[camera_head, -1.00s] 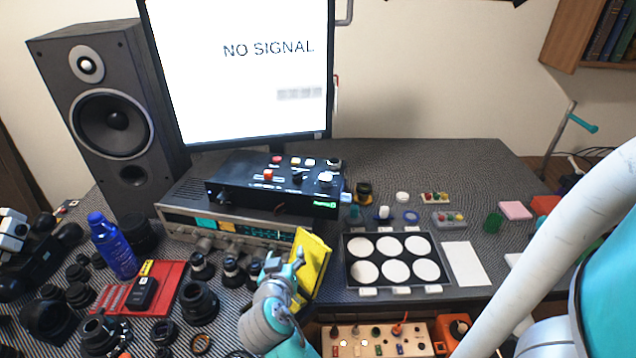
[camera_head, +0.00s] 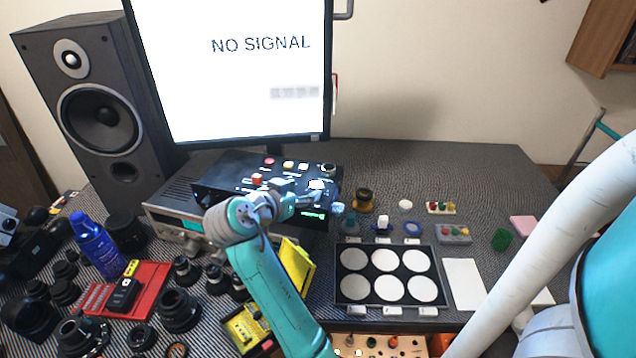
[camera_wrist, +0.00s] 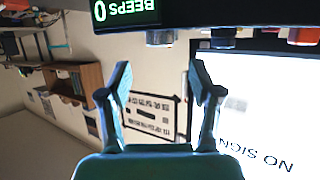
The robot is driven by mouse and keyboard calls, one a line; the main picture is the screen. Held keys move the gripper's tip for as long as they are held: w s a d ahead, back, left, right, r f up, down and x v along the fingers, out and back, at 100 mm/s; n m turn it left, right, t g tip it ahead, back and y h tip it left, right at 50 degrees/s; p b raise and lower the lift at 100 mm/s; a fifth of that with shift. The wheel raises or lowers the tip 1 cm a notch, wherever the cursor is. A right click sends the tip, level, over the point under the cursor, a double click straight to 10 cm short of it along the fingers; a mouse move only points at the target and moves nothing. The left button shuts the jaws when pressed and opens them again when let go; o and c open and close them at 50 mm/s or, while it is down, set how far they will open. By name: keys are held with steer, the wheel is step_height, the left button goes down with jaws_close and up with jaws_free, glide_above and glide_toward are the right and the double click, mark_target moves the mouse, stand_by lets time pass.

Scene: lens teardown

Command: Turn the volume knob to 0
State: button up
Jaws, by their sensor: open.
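The black control box (camera_head: 225,178) sits on the silver receiver (camera_head: 165,215), below the monitor. Its top carries several knobs and buttons, including an orange-red one (camera_head: 257,180) and a black one at the back right (camera_head: 328,170). I cannot tell which is the volume knob. My gripper (camera_head: 325,203) is at the box's front right, hiding part of it. In the wrist view my gripper (camera_wrist: 160,80) is open and empty. Beyond the fingers, a green display reading "BEEPS 0" (camera_wrist: 127,14) and a grey knob (camera_wrist: 160,37) show at the top edge, apart from the fingertips.
The monitor (camera_head: 235,80) stands behind the box, with a speaker (camera_head: 95,105) to its left. A tray of white discs (camera_head: 430,262) lies right of my arm. Lenses and a blue can (camera_head: 95,245) crowd the left. A yellow panel (camera_head: 298,265) stands beside my forearm.

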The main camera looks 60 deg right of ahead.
mark_target(316, 184)
steer(key=x, duration=0.8)
steer(key=c, duration=1.2)
